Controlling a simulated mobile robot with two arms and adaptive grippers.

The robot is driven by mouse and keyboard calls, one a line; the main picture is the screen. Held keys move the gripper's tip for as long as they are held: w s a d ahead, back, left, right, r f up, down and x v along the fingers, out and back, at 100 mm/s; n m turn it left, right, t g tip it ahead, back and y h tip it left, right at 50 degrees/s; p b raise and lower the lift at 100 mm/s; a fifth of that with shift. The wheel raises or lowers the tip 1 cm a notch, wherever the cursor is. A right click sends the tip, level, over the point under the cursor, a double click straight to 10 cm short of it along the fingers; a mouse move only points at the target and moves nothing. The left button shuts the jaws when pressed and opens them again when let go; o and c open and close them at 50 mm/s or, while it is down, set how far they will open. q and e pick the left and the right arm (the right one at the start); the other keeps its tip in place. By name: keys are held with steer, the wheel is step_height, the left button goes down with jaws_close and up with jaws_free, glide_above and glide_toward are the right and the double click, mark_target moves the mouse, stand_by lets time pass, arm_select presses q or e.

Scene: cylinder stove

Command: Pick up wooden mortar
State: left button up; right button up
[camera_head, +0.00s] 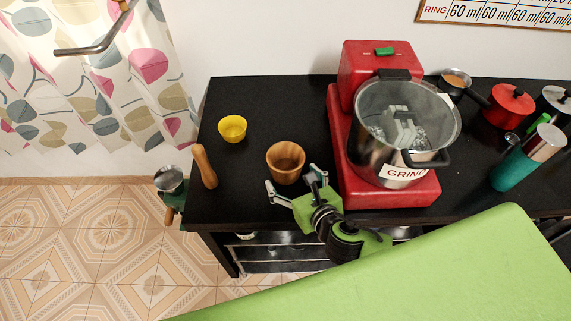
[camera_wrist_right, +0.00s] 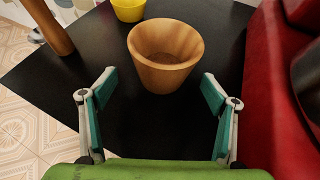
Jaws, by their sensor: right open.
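The wooden mortar (camera_head: 286,163) is a brown, wood-grained cup standing upright on the black counter in the head view. In the right wrist view the mortar (camera_wrist_right: 165,62) stands upright and looks empty, just beyond the fingers. My right gripper (camera_head: 294,187) is at the near side of the mortar, its fingers spread. In the wrist view the right gripper (camera_wrist_right: 155,95) is open, with one finger on each side and nothing between them; the mortar is centred ahead of the gap. My left gripper does not show.
A red grinder (camera_head: 340,150) with a steel pot is close on the right. A wooden pestle (camera_head: 204,166) and a yellow cup (camera_head: 232,128) are on the left of the black counter (camera_head: 250,205). Red pot (camera_head: 508,106) and teal bottle (camera_head: 513,172) stand far right.

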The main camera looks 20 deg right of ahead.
mark_target(281, 162)
steer(key=shift+w+f, duration=0.2)
steer(key=shift+w, duration=0.3)
steer(key=shift+w+a+f, duration=0.1)
steer(key=shift+w, duration=0.15)
steer(key=shift+x, duration=0.75)
steer(key=x, duration=0.3)
steer(key=shift+w+d+f+p, duration=0.1)
steer(key=shift+d+p, duration=0.15)
steer(key=shift+p, duration=0.15)
steer(key=shift+w+f, duration=0.1)
steer(key=shift+w, duration=0.05)
steer(key=shift+c, duration=0.7)
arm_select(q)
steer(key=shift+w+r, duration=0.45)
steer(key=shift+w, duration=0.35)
arm_select(e)
steer(key=c, duration=1.3)
